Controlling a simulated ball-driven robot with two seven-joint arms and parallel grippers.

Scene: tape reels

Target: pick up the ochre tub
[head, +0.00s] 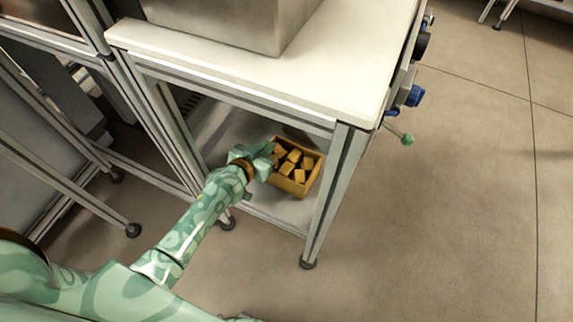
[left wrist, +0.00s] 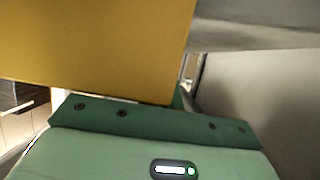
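The ochre tub (head: 299,187) is an open box with several ochre blocks in it. It is at the lower shelf under the white-topped table. In the left wrist view the tub's ochre wall (left wrist: 95,45) fills the upper left, very close to the green gripper body. The wall hides most of the fingers, so I cannot tell whether they are open or closed on it. My right gripper is not in view.
The white tabletop (head: 335,75) is above the tub, with a grey metal box (head: 235,20) on it. A table leg (head: 334,195) stands just right of the tub. The lower shelf (head: 275,208) shows bare around the tub. Open floor lies to the right.

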